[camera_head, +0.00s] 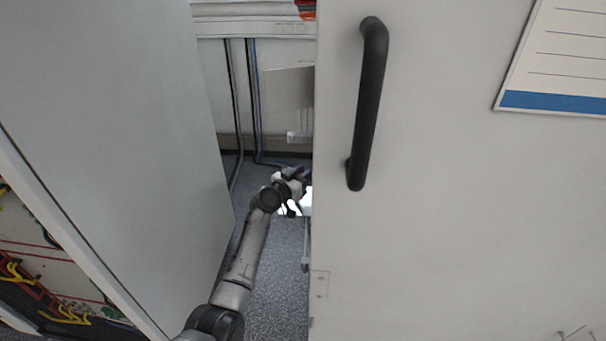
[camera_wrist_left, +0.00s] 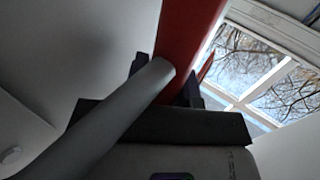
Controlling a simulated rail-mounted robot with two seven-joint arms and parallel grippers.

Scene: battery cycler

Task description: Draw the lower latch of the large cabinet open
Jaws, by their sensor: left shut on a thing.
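The large cabinet's pale grey door (camera_head: 440,230) fills the right of the head view, with a long black handle (camera_head: 368,105). My left gripper (camera_head: 298,186) is low at this door's left edge, and its fingertips are partly hidden there. In the left wrist view the gripper (camera_wrist_left: 168,85) is shut on the lower latch, a grey rounded bar (camera_wrist_left: 110,120) slanting up from the lower left to between the fingers. A thin grey bar (camera_head: 305,250) hangs below the gripper in the head view; I cannot tell whether it is the same part. My right gripper is not in view.
Another pale panel (camera_head: 120,120) stands at the left, leaving a narrow gap with grey floor (camera_head: 275,270). Dark cables (camera_head: 230,110) run down the back wall. A red upright part (camera_wrist_left: 185,35) rises behind the fingers, with a window (camera_wrist_left: 265,80) beyond.

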